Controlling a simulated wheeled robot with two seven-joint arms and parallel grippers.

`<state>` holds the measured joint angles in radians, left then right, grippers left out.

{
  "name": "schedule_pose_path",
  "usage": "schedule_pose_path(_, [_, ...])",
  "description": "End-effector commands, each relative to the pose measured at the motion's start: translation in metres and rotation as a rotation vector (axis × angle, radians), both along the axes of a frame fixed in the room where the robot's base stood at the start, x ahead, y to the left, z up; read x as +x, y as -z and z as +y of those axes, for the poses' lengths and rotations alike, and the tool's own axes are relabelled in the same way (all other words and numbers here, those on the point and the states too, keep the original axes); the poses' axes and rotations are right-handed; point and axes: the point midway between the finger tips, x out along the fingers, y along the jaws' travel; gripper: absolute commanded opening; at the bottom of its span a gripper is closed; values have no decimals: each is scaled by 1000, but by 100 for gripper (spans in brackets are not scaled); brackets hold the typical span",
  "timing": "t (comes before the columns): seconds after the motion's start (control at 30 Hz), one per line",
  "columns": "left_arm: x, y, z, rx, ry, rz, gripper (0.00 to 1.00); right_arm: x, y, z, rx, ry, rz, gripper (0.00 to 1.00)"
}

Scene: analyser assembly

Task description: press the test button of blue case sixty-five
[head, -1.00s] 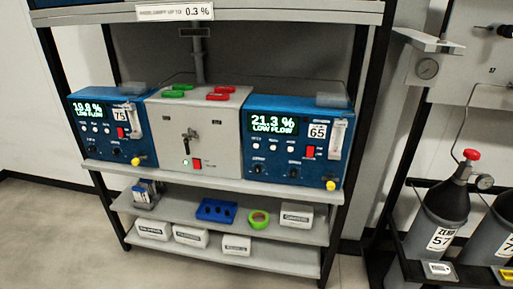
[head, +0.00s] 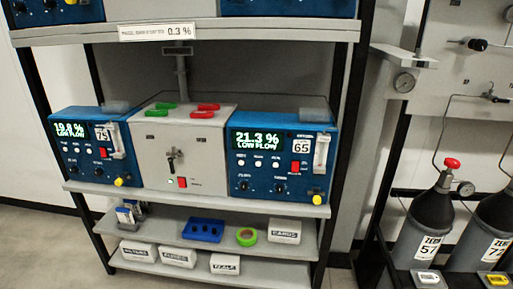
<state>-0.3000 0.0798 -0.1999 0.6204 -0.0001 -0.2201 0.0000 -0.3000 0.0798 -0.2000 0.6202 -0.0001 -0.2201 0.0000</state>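Blue case sixty-five (head: 273,181) stands on the right of the middle shelf in the head view. Its screen (head: 266,138) reads 21.3 % and LOW FLOW, and a white label (head: 301,147) reads 65. Below the screen is a row of small white buttons (head: 258,163), whose lettering is too small to read. Dark knobs (head: 279,188), a red switch (head: 295,167), a clear flow tube (head: 321,151) and a yellow knob (head: 317,199) are also on its front. Neither of my grippers is in view.
A grey box (head: 205,160) with red and green pieces on top stands left of case sixty-five. Beyond it is blue case 75 (head: 85,178). The lower shelf (head: 170,233) holds small boxes and green tape (head: 246,237). Gas cylinders (head: 425,235) stand at the right.

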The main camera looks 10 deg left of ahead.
Motion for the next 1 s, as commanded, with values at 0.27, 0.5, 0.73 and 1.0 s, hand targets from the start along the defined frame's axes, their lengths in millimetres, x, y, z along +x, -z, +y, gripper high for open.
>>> schedule_pose_path(0.27, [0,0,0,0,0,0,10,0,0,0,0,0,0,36])
schedule_pose_path(0.5, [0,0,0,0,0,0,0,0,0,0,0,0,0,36])
schedule_pose_path(0.73, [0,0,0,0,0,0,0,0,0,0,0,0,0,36])
schedule_pose_path(1.0, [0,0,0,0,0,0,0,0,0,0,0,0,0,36])
